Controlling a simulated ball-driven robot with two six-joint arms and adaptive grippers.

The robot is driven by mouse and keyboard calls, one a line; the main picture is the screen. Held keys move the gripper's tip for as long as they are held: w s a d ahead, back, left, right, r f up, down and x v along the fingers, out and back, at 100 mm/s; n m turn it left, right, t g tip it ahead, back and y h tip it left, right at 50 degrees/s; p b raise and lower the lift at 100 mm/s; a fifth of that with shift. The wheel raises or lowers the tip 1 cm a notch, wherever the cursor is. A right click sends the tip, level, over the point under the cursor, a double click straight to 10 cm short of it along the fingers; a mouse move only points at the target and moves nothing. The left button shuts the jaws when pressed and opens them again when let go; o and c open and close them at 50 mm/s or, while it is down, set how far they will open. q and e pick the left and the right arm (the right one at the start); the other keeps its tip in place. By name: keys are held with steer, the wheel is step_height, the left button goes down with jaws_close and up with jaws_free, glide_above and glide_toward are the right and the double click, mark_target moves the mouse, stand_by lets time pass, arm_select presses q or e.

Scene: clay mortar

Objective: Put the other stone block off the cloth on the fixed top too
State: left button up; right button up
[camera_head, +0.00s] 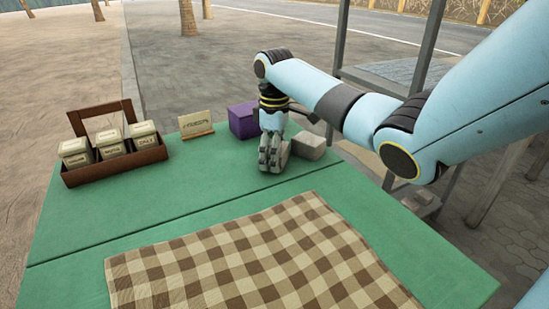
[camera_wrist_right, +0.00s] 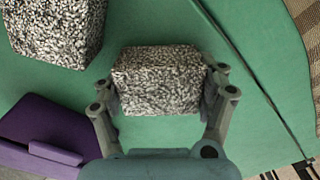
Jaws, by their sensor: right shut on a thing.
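My right gripper (camera_head: 271,164) is low over the far part of the green table, pointing down. In the right wrist view the gripper (camera_wrist_right: 163,97) is shut on a speckled grey stone block (camera_wrist_right: 160,82), with one finger on each side. In the head view the gripper mostly hides this block. I cannot tell whether it touches the table. A second stone block (camera_head: 308,146) sits at the table's back right, just right of the gripper; it also shows in the wrist view (camera_wrist_right: 58,28). The brown checked cloth (camera_head: 240,262) lies on the near part of the table. My left gripper is out of view.
A purple box (camera_head: 243,120) stands behind the gripper, near the second block. A small sign (camera_head: 196,125) and a wooden caddy (camera_head: 115,167) with labelled tins stand further left. A seam crosses the green table top (camera_head: 110,210). A grey shelf frame (camera_head: 425,50) rises at the right.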

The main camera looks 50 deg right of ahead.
steer(key=shift+f, duration=0.1)
steer(key=o, duration=1.6)
step_height(320, 180, up, 12)
steer(key=p, duration=0.3)
steer(key=shift+p, duration=0.35)
